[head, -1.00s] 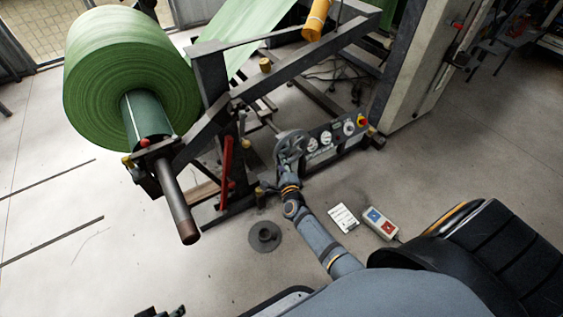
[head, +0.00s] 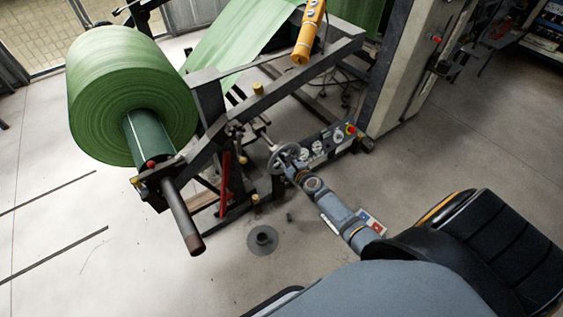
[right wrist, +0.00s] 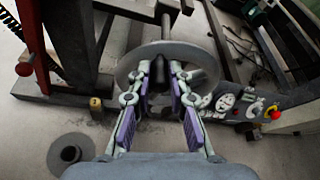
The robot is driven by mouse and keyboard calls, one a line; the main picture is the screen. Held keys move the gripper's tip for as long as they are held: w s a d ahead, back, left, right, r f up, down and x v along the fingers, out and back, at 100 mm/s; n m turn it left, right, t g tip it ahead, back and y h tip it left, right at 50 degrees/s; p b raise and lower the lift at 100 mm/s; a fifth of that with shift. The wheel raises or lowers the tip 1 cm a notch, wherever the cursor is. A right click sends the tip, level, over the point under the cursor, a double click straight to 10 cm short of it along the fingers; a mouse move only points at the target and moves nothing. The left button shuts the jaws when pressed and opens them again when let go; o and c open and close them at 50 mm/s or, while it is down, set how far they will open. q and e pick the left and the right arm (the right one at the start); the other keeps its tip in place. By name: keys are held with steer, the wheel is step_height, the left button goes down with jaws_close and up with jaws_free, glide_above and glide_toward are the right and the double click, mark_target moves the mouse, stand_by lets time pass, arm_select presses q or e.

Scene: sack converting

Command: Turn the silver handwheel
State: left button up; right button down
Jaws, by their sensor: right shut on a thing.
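The silver handwheel (head: 278,162) is on the front of the unwinding stand, left of a dial panel. In the right wrist view the handwheel (right wrist: 205,57) fills the middle, with its shaft running away behind it. My right gripper (head: 294,172) is at the wheel's near side. In the right wrist view, the fingers of my right gripper (right wrist: 160,92) are closed around a dark grip standing on the wheel. The fingers hide part of the wheel. My left gripper is not in view.
A large green roll (head: 120,95) on a protruding shaft (head: 183,218) stands at left. The dial panel (head: 325,143) with a red button is close right of the wheel. A red lever (head: 225,180) is to its left. A dark round piece (head: 262,240) lies on the floor.

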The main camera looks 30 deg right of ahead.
steer(key=shift+d+r+m+y, duration=0.2)
steer(key=shift+d+m+y, duration=0.1)
steer(key=shift+d, duration=0.15)
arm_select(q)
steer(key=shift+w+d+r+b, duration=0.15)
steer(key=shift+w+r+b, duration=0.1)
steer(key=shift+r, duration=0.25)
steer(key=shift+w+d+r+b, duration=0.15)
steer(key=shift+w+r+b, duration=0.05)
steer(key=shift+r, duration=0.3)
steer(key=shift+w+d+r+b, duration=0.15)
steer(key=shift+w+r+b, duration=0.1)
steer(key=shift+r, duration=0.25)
arm_select(e)
steer(key=shift+w+d+r+m+y, duration=0.1)
steer(key=shift+d+r+m+y, duration=0.05)
steer(key=shift+d+m+y, duration=0.55)
steer(key=shift+w+d+r+m+y, duration=0.1)
steer(key=shift+d+m+y, duration=0.4)
steer(key=shift+d+m, duration=0.4)
steer(key=c, duration=1.3)
jaws_free()
steer(key=shift+o, duration=0.2)
